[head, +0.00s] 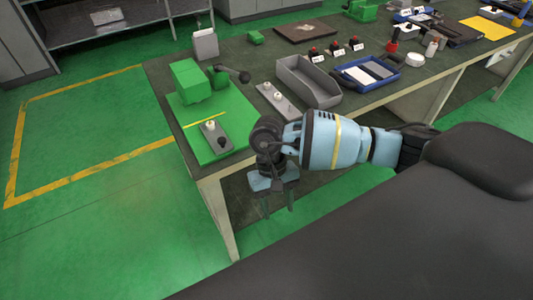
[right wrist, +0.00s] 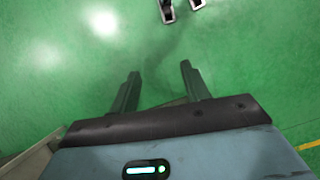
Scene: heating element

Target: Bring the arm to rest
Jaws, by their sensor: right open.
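My right gripper (head: 279,202) hangs beside the near edge of the workbench (head: 237,164), pointing down. In the right wrist view its two fingers (right wrist: 158,85) are spread apart with nothing between them, above the green floor. My blue right arm comes in from the right in the head view. My left gripper is not in view.
On the bench stand a green block fixture (head: 189,82) on a green plate, a grey plate with knobs (head: 216,137), a grey open bin (head: 308,82) and a blue tray (head: 367,74). Open green floor (head: 100,220) lies left of the bench.

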